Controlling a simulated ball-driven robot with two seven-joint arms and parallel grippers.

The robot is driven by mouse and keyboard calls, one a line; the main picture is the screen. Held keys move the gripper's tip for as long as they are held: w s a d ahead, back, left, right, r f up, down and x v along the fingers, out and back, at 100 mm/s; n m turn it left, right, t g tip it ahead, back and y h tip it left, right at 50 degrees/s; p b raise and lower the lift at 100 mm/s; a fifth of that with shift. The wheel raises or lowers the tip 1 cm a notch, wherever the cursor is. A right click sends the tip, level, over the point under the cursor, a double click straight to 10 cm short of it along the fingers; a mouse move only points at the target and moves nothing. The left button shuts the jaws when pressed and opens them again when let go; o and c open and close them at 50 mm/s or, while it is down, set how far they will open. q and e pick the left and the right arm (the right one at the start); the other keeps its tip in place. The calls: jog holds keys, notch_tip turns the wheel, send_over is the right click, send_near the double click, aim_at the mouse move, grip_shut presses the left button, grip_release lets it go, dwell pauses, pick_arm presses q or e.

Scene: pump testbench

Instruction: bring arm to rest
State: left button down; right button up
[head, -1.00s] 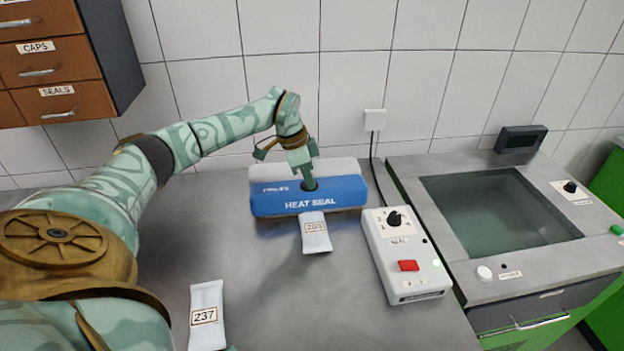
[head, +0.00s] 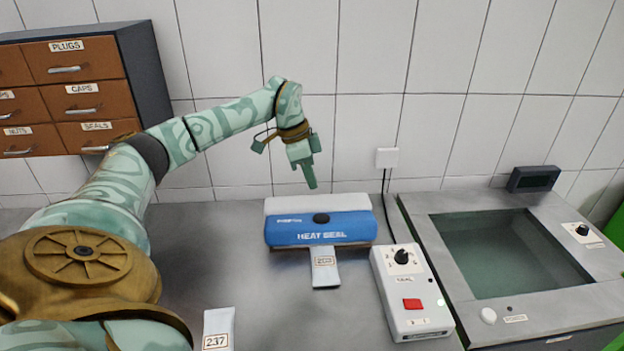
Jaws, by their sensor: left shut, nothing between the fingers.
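My left arm comes in from the left and bends down at the wrist. My left gripper (head: 311,183) is shut and empty, and it hangs above the blue and white heat sealer (head: 300,231), apart from it. A dark round knob (head: 321,218) shows on top of the sealer. A pale pouch labelled 203 (head: 325,272) sticks out from the sealer's front edge. My right gripper is not in view.
A second pouch, labelled 237 (head: 217,330), lies at the front of the grey bench. A control box (head: 411,290) with a dial and red button stands right of the sealer. A glass-topped unit (head: 510,250) is further right. Labelled drawers (head: 85,90) hang at upper left.

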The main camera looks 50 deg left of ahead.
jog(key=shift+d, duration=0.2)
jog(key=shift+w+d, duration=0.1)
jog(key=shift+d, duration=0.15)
